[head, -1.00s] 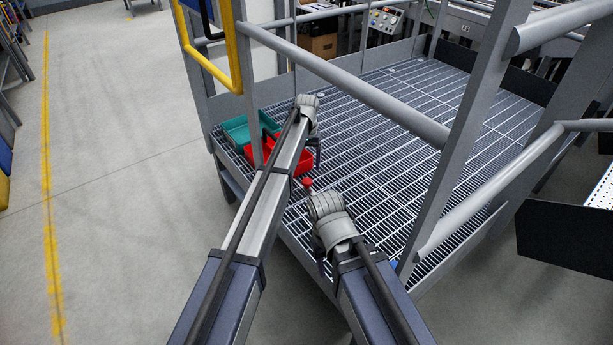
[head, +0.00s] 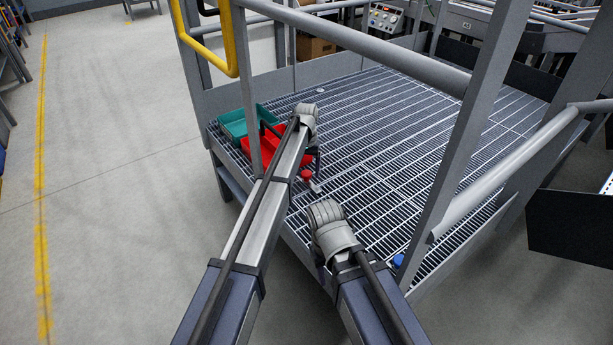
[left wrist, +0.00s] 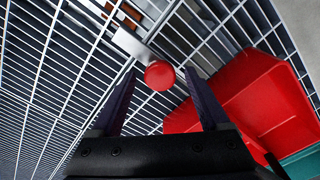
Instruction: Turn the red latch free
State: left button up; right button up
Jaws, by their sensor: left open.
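The red latch shows as a round red knob (head: 306,174) at a grey metal plate on the catwalk grating, just right of the red bin. In the left wrist view the knob (left wrist: 160,75) is seen from above, with a pale grey bar (left wrist: 132,45) running from it to the upper left. My left gripper (left wrist: 160,82) is open, its two dark fingers on either side of the knob in that view. I cannot tell how far above the knob they are. In the head view this gripper (head: 317,164) hangs down close to the knob. My right gripper is hidden below its arm.
A red bin (head: 258,152) and a teal bin (head: 234,128) stand on the grating left of the latch. A grey rail post (head: 249,95) and slanting handrails (head: 350,38) frame the catwalk. A small blue object (head: 398,260) lies near the front edge.

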pick_arm(q)
grip_shut()
dwell(0.7)
dwell(0.8)
